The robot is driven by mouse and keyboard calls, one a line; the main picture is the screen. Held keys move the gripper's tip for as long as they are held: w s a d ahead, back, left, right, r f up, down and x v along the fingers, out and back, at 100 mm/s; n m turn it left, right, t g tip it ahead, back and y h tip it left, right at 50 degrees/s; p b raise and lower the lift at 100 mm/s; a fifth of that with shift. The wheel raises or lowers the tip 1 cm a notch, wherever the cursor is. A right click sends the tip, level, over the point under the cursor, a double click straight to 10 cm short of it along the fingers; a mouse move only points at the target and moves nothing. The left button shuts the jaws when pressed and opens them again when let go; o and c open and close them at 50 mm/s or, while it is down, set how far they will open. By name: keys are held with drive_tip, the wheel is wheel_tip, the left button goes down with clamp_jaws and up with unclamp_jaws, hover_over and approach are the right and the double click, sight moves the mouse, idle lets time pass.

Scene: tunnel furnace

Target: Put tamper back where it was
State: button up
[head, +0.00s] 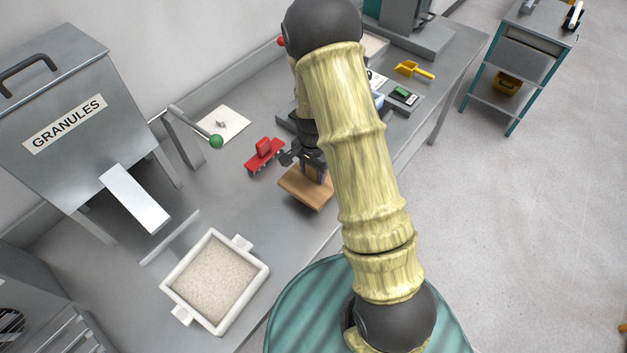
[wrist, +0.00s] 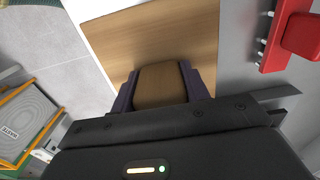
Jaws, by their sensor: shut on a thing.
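The tamper is a flat wooden plate with a wooden grip block on top. In the head view its plate (head: 303,190) is over the steel bench near the front edge, partly behind my arm. My gripper (head: 313,168) points down at it. In the wrist view the purple fingers of my gripper (wrist: 160,88) are shut on both sides of the grip block (wrist: 161,82), with the tamper plate (wrist: 165,38) below. I cannot tell whether the plate touches the bench.
A red toothed tool (head: 264,155) lies just left of the tamper. A white tray of granules (head: 165,288) stands at the front left, below the granules hopper (head: 60,115). A green-knobbed lever (head: 216,142) sticks out nearby. A yellow scoop (head: 415,70) lies farther back. Bare bench lies between tray and tamper.

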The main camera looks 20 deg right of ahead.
sight(313, 181)
drive_tip(key=shift+s+f, duration=0.1)
drive_tip(key=shift+f, duration=0.35)
drive_tip(key=shift+f+p, duration=0.5)
drive_tip(key=shift+f, duration=1.6)
drive_tip(key=shift+f, duration=0.15)
drive_tip(key=o, duration=0.9)
wheel_tip(313, 181, up, 12)
drive_tip(key=b, duration=0.2)
drive_tip(key=shift+b, duration=0.3)
